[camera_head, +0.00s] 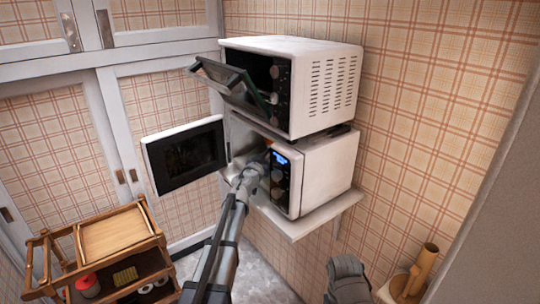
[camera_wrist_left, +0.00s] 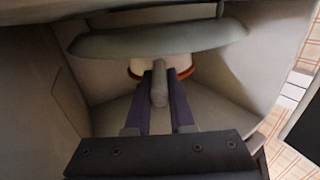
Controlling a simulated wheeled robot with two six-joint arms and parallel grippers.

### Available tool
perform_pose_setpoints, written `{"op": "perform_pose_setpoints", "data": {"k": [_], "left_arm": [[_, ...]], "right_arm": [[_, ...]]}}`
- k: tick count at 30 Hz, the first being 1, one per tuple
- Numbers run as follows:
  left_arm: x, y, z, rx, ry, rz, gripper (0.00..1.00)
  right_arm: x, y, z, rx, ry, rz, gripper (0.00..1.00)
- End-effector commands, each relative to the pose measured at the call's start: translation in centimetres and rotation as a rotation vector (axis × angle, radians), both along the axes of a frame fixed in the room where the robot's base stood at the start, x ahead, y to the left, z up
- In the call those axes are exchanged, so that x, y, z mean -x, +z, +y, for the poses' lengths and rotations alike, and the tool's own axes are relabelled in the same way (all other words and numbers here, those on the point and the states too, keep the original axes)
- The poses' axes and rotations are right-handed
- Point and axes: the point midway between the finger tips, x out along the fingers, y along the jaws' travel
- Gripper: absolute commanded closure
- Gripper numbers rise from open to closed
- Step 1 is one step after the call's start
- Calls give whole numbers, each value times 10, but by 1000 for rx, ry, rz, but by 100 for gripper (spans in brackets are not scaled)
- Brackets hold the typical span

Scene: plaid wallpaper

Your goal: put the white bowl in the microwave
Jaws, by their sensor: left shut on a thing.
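The white microwave (camera_head: 322,172) stands on a wall shelf under another oven. Its door (camera_head: 186,155) is swung open to the left, and its display is lit blue. My left gripper (camera_head: 258,168) reaches into its opening. In the left wrist view, the gripper (camera_wrist_left: 160,82) is shut on a narrow pale part. Just beyond it is a wide pale shape (camera_wrist_left: 150,43) that looks like the white bowl, above an orange-red ring. The pale cavity walls surround it. I cannot tell whether the bowl rests on the floor of the cavity.
The upper white oven (camera_head: 325,88) has its door (camera_head: 224,80) tilted open above my left arm. A wooden cart (camera_head: 112,232) stands at lower left. The shelf edge (camera_head: 318,218) juts out below the microwave. A wooden post (camera_head: 424,262) stands at lower right.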

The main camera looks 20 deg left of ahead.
Motion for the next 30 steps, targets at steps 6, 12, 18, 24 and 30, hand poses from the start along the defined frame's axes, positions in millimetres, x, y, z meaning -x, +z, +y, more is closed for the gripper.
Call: {"op": "perform_pose_setpoints", "data": {"k": [6,12,18,24,30], "left_arm": [[0,-3,0,1,0,0,100],[0,-6,0,1,0,0,100],[0,-6,0,1,0,0,64],[0,-6,0,0,0,0,44],[0,-6,0,-1,0,0,44]], "right_arm": [[0,-4,0,0,0,0,30],[0,-6,0,0,0,0,30],[0,-6,0,0,0,0,30],[0,-6,0,0,0,0,30],[0,-6,0,0,0,0,30]]}}
